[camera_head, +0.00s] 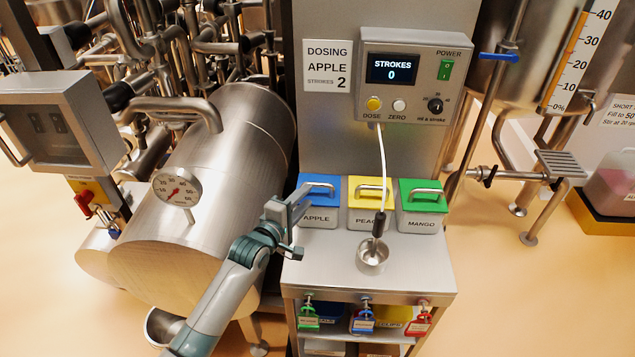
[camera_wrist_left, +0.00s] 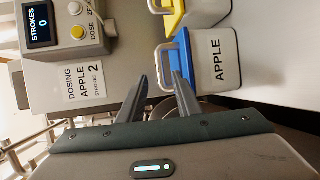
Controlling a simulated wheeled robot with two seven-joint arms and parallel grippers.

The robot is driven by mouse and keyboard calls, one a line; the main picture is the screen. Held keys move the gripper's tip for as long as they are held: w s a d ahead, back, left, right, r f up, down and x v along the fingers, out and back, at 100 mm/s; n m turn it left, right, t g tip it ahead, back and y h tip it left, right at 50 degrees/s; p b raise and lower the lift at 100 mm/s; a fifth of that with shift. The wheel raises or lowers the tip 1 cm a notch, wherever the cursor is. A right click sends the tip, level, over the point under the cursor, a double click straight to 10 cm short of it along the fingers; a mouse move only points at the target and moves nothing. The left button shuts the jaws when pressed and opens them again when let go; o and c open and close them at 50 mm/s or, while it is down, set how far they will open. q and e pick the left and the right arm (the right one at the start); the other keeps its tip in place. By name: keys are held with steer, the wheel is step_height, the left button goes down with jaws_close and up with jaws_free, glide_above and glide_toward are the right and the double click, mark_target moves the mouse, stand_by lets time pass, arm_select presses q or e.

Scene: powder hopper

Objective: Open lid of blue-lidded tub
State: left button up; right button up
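The blue-lidded tub (camera_head: 319,220) is labelled APPLE and stands at the left of a row of tubs. Its blue lid (camera_head: 318,204) lies on it with a metal bar handle (camera_head: 318,185) on top. The tub (camera_wrist_left: 213,58) also shows in the left wrist view. My left gripper (camera_head: 298,222) is just left of the tub. In the wrist view its two fingers (camera_wrist_left: 161,76) are apart, with the tips near the handle (camera_wrist_left: 160,58) and nothing held. I cannot tell whether a finger touches the handle or lid. My right gripper is not in view.
Yellow-lidded (camera_head: 370,220) and green-lidded (camera_head: 420,222) tubs stand to the right. A dosing box (camera_head: 415,75) reading STROKES 0 hangs above, its hose ending near a metal cup (camera_head: 372,262). A large steel tank (camera_head: 190,215) is on the left. The cart top (camera_head: 420,268) has clear room in front.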

mark_target(317, 185)
arm_select(q)
steer(key=shift+p+x, duration=0.7)
steer(key=shift+x, duration=3.5)
steer(key=shift+f, duration=0.1)
jaws_close()
